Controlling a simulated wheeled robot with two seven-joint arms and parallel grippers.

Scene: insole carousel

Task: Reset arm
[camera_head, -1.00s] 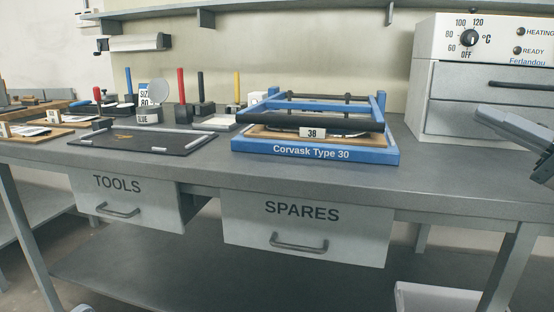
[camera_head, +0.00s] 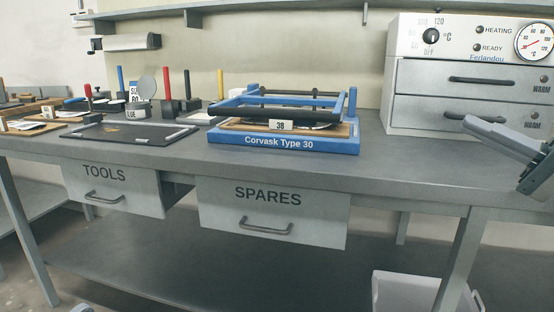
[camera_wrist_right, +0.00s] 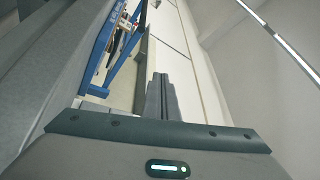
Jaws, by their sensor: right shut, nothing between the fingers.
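My right gripper (camera_head: 487,128) is at the right edge of the head view, in front of the white oven and above the bench's front edge. Its fingers are shut with nothing between them. In the right wrist view the closed fingers (camera_wrist_right: 160,82) point away from the camera, and part of the blue press frame (camera_wrist_right: 101,42) shows beyond them to the left. My left gripper is in neither view.
The blue Corvask Type 30 press (camera_head: 283,145) stands on the grey bench (camera_head: 385,172). The oven (camera_head: 390,96) is at the back right. A black mat (camera_head: 118,133) lies left of the press. The TOOLS drawer (camera_head: 112,188) and SPARES drawer (camera_head: 268,212) hang below. A white bin (camera_head: 408,292) is underneath.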

